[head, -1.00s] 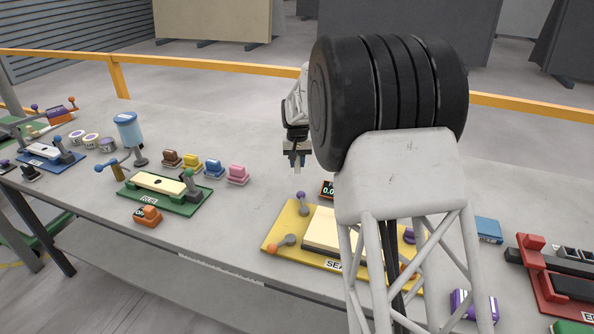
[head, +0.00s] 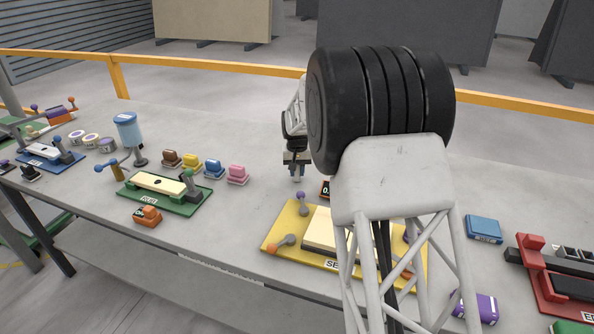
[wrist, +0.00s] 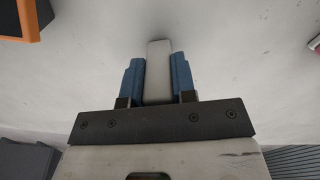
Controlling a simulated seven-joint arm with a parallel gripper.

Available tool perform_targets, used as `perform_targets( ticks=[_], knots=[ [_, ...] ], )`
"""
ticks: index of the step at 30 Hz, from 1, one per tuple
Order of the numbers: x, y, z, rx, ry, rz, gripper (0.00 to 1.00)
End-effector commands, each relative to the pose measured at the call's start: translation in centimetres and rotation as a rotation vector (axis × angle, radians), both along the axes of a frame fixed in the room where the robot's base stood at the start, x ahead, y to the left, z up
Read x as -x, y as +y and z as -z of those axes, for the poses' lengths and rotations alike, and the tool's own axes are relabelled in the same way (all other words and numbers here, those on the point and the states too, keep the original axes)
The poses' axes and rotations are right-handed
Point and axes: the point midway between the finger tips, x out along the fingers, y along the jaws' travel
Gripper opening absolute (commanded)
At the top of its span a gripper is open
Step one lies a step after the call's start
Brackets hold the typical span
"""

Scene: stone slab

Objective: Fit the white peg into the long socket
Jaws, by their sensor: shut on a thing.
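My gripper (head: 296,172) hangs behind the yellow plate in the head view, left of my large dark arm joint. In the wrist view its two blue fingers (wrist: 158,82) are shut on a white peg (wrist: 159,65), one on each side. The peg's lower end is not clear in the head view, so I cannot tell whether it touches the slab. I cannot make out the long socket for certain. The yellow plate (head: 275,249) carries a cream block (head: 318,231), partly hidden by my arm.
A green plate (head: 190,205) with a cream bar stands left, with several small coloured blocks (head: 213,167) behind it. An orange block (head: 148,216) lies in front. A blue box (head: 484,229) and a red fixture (head: 535,265) are at right.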

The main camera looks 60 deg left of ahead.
Motion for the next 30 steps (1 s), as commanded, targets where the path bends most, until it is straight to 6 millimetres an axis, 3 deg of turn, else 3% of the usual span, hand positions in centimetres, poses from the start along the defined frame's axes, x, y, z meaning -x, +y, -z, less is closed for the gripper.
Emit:
perform_targets(
  ticks=[2,3,7,20,30],
  knots=[
    [0.0,0.0,0.2,0.001,0.000,0.000,0.02],
    [0.0,0.0,0.2,0.000,0.000,0.000,0.30],
    [0.0,0.0,0.2,0.000,0.000,0.000,0.50],
    [0.0,0.0,-0.2,-0.001,0.000,0.000,0.51],
    [0.0,0.0,-3.6,-0.002,-0.001,0.000,0.51]
  ],
)
